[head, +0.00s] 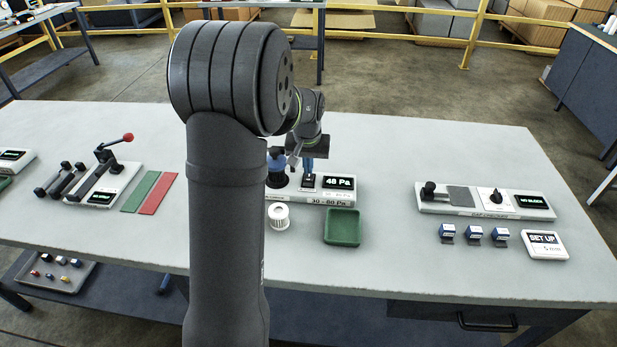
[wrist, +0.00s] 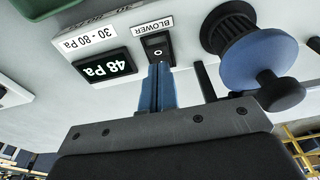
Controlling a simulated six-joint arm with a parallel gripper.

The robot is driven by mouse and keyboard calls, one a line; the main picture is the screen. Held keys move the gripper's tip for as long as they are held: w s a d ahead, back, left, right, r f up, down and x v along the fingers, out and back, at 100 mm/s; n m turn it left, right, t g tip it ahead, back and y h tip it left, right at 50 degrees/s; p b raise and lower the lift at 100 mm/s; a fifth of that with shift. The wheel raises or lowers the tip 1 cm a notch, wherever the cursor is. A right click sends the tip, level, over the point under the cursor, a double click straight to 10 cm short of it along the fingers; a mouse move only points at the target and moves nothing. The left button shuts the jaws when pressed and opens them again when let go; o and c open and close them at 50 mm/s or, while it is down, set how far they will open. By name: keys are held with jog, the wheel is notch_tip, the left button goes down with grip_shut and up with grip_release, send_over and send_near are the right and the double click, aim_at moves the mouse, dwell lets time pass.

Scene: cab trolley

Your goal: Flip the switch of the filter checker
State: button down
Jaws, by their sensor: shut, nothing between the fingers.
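The black switch (wrist: 157,46), labelled BLOWER, sits between the display and a blue and black round fitting (wrist: 252,62). My gripper (wrist: 158,72) has its blue fingers shut together and empty. Their tips are right at the switch's near edge in the wrist view; I cannot tell whether they touch it. In the head view my gripper (head: 308,168) is over the switch.
A white ribbed filter (head: 279,215) and a green tray (head: 342,227) stand in front of the checker. A gap checker (head: 470,200), several blue blocks (head: 473,235) and a SET UP sign (head: 545,245) are at right. A lever device (head: 112,180) and green and red strips are at left.

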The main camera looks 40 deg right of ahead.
aim_at(308, 179)
jog(key=shift+f, duration=1.25)
dwell(0.4)
jog(key=shift+r, duration=3.5)
notch_tip(308, 179, down, 7)
jog(key=shift+f, duration=0.1)
jog(key=shift+r, duration=0.2)
